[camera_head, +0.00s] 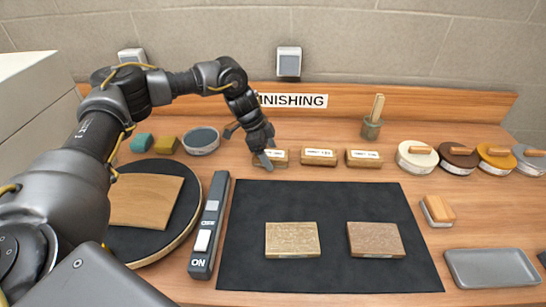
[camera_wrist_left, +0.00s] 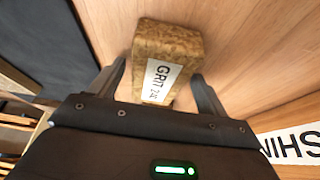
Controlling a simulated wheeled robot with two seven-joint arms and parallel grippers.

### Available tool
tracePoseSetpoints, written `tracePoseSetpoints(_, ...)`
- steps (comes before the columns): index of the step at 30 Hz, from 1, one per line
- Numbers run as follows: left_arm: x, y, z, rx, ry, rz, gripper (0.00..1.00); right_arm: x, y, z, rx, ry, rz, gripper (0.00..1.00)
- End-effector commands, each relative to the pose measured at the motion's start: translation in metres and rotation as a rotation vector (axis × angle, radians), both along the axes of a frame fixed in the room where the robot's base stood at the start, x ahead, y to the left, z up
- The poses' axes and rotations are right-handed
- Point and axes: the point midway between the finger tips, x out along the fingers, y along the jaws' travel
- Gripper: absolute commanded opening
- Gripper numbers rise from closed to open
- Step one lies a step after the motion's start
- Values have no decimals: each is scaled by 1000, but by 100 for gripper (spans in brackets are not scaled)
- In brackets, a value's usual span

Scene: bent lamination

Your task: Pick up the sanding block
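A tan block (camera_head: 274,158) with a white label is the leftmost of three similar labelled blocks at the back of the bench. In the left wrist view this block (camera_wrist_left: 167,55) is brown and grainy, and its label reads "GRIT" with a number partly hard to read. My left gripper (camera_head: 262,158) reaches down at this block. In the left wrist view the gripper (camera_wrist_left: 158,82) is open, its fingers apart on either side of the block's near end. A gap shows on the left side. My right gripper is not in view.
Two more labelled blocks (camera_head: 319,157) (camera_head: 363,158) stand to the right. Two bare blocks (camera_head: 292,239) (camera_head: 375,239) lie on the black mat (camera_head: 330,203). A switch box (camera_head: 209,225) and round disc (camera_head: 190,222) are at left. A grey tray (camera_head: 491,268) is at right.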

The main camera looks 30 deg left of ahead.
Motion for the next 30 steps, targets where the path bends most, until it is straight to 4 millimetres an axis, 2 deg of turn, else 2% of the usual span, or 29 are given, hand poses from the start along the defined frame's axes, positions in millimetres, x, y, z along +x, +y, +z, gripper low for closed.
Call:
tracePoseSetpoints(1,0,0,0,0,0,0,70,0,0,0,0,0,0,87)
tracePoseSetpoints(10,0,0,1,0,0,0,32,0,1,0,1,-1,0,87)
tracePoseSetpoints(17,0,0,1,0,-2,-1,31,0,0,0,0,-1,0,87)
tracePoseSetpoints(22,1,0,10,-1,-3,-1,31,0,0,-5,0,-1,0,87)
tracePoseSetpoints(26,2,-1,29,-3,-6,-1,31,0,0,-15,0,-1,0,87)
tracePoseSetpoints(30,-26,0,62,-2,-8,-5,31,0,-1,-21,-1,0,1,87)
